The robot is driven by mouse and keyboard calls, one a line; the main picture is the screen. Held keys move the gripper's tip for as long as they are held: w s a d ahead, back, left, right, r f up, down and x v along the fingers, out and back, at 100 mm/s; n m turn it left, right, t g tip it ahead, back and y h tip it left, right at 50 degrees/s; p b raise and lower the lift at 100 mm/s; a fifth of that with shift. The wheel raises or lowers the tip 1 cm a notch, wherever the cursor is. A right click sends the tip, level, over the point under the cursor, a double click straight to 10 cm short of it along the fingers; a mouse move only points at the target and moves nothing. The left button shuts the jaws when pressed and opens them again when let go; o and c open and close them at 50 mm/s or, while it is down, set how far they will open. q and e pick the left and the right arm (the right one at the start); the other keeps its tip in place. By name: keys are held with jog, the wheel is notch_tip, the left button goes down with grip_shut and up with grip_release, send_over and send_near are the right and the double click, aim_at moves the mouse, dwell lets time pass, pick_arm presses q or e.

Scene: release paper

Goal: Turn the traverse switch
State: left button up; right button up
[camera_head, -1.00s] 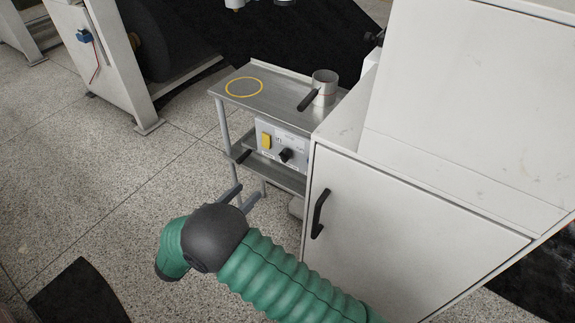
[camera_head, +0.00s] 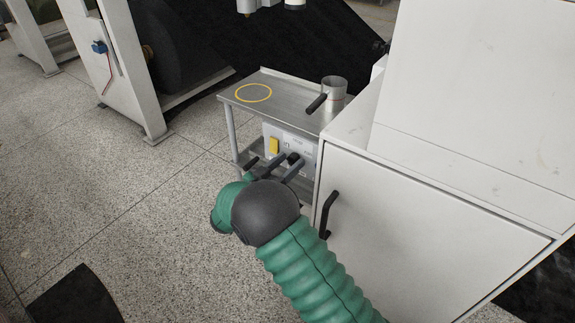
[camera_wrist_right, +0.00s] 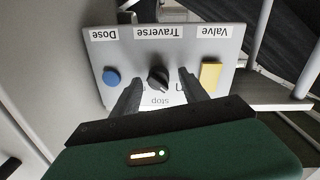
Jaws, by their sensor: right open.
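The traverse switch is a black rotary knob (camera_wrist_right: 158,77) on a light grey control panel (camera_wrist_right: 140,42), under the "Traverse" label, which appears upside down in the right wrist view. In the head view the knob (camera_head: 293,157) sits on the panel (camera_head: 307,149) below the metal table top. My right gripper (camera_head: 282,164) is open and faces the panel. In the right wrist view its two fingers (camera_wrist_right: 159,90) appear on either side of the knob. I cannot tell whether they touch it. My left gripper is not in view.
A blue button (camera_wrist_right: 111,76) and a yellow switch (camera_wrist_right: 211,73) flank the knob. A metal cup (camera_head: 334,88) and a yellow ring (camera_head: 253,92) are on the table top (camera_head: 290,97). A white cabinet (camera_head: 430,215) with a black handle (camera_head: 328,214) stands close on the right.

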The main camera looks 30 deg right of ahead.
jog(key=shift+d, duration=0.15)
jog(key=c, duration=0.6)
grip_shut()
jog(key=shift+m+p, duration=0.5)
jog(key=shift+m, duration=0.6)
jog(key=shift+m+p, duration=0.3)
jog(key=shift+m, duration=0.9)
jog(key=shift+f+m+y, duration=0.1)
jog(key=shift+m+y, duration=0.2)
jog(key=shift+m, duration=2.2)
jog(key=shift+s, duration=0.1)
